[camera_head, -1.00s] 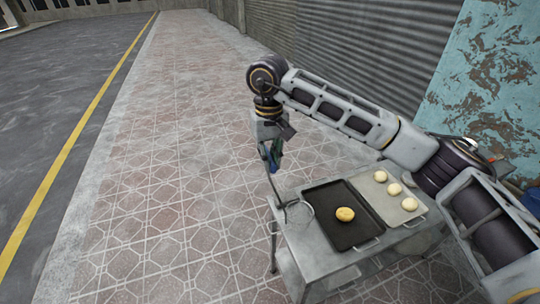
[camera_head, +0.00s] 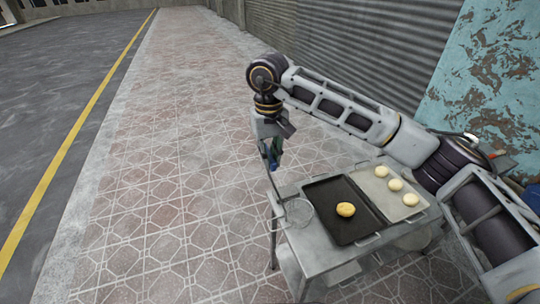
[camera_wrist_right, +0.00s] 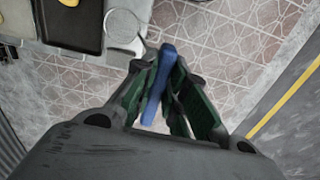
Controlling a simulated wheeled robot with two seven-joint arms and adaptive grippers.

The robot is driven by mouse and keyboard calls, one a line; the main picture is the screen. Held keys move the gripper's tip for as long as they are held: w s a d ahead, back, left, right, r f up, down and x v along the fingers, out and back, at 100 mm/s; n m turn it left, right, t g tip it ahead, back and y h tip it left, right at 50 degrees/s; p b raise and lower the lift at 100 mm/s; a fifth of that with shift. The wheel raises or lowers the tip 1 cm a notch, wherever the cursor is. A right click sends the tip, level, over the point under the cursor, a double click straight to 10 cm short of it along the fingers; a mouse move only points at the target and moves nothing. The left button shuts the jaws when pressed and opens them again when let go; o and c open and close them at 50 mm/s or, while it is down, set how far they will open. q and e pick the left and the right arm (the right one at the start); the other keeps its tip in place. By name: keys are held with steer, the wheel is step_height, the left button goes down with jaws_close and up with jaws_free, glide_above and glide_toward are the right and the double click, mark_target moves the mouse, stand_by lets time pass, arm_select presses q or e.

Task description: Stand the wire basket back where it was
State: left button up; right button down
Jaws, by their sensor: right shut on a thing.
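The wire basket (camera_head: 299,211) is a round, shallow mesh scoop on a long thin handle. It is at the left end of the metal table (camera_head: 318,256), beside the dark tray; I cannot tell whether it touches the tabletop. My right gripper (camera_head: 272,155) is shut on the blue grip of its handle, above and left of the table. In the right wrist view the blue grip (camera_wrist_right: 159,86) lies between the green finger pads, and the round mesh (camera_wrist_right: 122,28) shows beyond the fingers near the table's edge. My left gripper is not in view.
A dark tray (camera_head: 335,188) holds one golden bun (camera_head: 346,209). A lighter tray (camera_head: 372,190) beside it holds several pale dough balls. A shutter wall (camera_head: 350,50) and peeling turquoise wall (camera_head: 490,80) stand behind. The tiled pavement left of the table is clear.

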steer(key=shift+f, duration=0.2)
stand_by(0.3)
steer(key=c, duration=1)
jaws_free()
steer(key=shift+c, duration=0.2)
steer(key=shift+r, duration=0.2)
steer(key=shift+a+r+p, duration=0.1)
steer(key=shift+r+p, duration=1.5)
steer(key=shift+r, duration=2.7)
